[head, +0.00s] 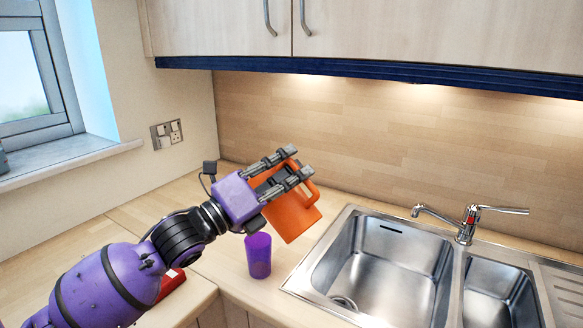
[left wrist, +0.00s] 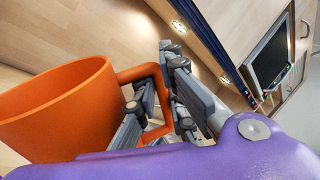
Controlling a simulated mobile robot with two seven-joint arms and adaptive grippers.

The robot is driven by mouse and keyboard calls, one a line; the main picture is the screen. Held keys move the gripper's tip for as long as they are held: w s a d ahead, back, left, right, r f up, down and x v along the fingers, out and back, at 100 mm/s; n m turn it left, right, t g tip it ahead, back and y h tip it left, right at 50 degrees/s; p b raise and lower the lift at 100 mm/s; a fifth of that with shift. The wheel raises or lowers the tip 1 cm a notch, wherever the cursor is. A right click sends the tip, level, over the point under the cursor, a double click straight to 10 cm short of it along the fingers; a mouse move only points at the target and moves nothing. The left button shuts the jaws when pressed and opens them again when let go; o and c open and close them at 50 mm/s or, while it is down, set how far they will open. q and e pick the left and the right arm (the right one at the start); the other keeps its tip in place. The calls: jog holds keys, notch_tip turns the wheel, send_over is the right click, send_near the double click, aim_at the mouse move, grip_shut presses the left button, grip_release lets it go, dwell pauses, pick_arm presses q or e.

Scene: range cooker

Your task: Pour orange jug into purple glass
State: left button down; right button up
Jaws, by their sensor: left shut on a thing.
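The orange jug (head: 292,212) hangs tilted above the counter, and its handle shows on its right side. My left gripper (head: 299,162) is shut on the jug and partly covers its upper part. In the left wrist view, the jug (left wrist: 60,115) shows its round rim, and the gripper's fingers (left wrist: 168,95) are at its handle. The purple glass (head: 258,257) stands upright on the counter, below and a little left of the jug, apart from it. What is inside the jug cannot be seen. My right gripper is not in view.
A steel sink (head: 385,265) with a tap (head: 466,222) lies to the right of the glass. A red object (head: 172,282) is partly hidden behind my left arm. Wall cupboards (head: 400,30) hang above. The counter behind the jug is clear.

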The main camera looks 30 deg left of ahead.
pick_arm(q)
jog(key=shift+a+r+n, duration=0.2)
jog(key=shift+r+n, duration=0.05)
jog(key=shift+n, duration=0.05)
jog(key=shift+a, duration=0.1)
jog(key=shift+f, duration=0.1)
dwell(0.8)
jog(key=shift+w+a+n+t+y+p, duration=0.1)
jog(key=shift+a+n+t+y+p, duration=0.2)
jog(key=shift+n, duration=0.2)
jog(key=shift+a+n, duration=0.25)
jog(key=shift+n, duration=0.25)
jog(key=shift+w, duration=0.1)
jog(key=shift+a, duration=0.1)
jog(key=shift+f, duration=0.1)
